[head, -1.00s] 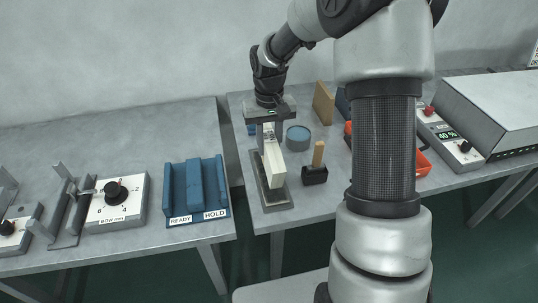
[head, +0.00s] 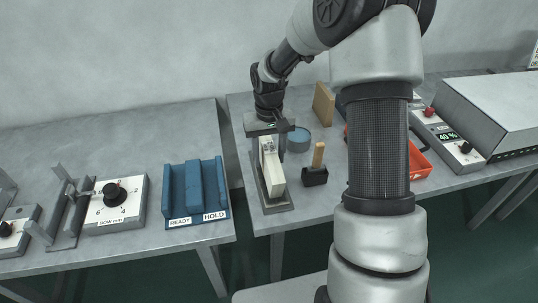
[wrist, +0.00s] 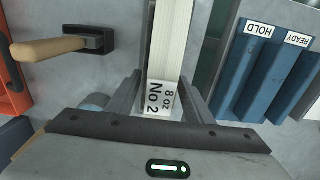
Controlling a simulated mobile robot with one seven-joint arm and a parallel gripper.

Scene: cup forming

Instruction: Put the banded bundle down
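The banded bundle, a long pale stack (head: 272,175), sits in a narrow dark grey tray (head: 279,206) at the left of the right table. In the wrist view the bundle (wrist: 172,45) runs away from me, with a white end marked "8 oz No 2". My gripper (head: 268,146) is above the tray, around the far end of the bundle. Its fingers stand on both sides of the bundle (wrist: 160,88) and look spread, with a small gap. The bundle's underside is hidden.
A black block with a wooden handle (head: 315,168) and a blue-grey round container (head: 298,139) stand close right of the tray. A blue READY/HOLD rack (head: 195,190) is on the left table, across a gap. An orange bin (head: 421,163) is farther right.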

